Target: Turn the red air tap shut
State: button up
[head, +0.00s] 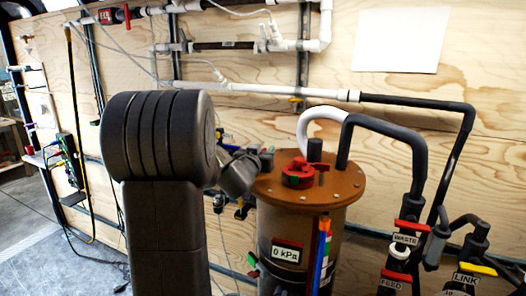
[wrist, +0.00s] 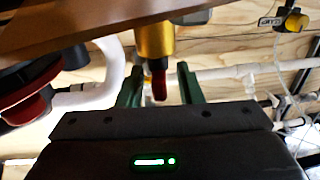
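The red air tap (wrist: 158,85) shows in the wrist view as a narrow red handle on a yellow brass body (wrist: 154,38), beside a brown lid (wrist: 85,22). My gripper (wrist: 158,82) has its two green fingers apart, one on each side of the red handle. I see gaps between the handle and both fingers, so nothing is gripped. In the head view my arm hides most of the gripper, and I cannot make out this tap there.
The brown tank lid (head: 340,190) carries a red knob (head: 300,173), also at left in the wrist view (wrist: 25,95). A white hose (head: 310,120) and black pipes (head: 385,124) rise close by. A gauge reading 0 kPa (head: 287,252) is on the tank. Plywood wall stands behind.

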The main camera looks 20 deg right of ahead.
jog(key=shift+c, duration=0.2)
grip_shut()
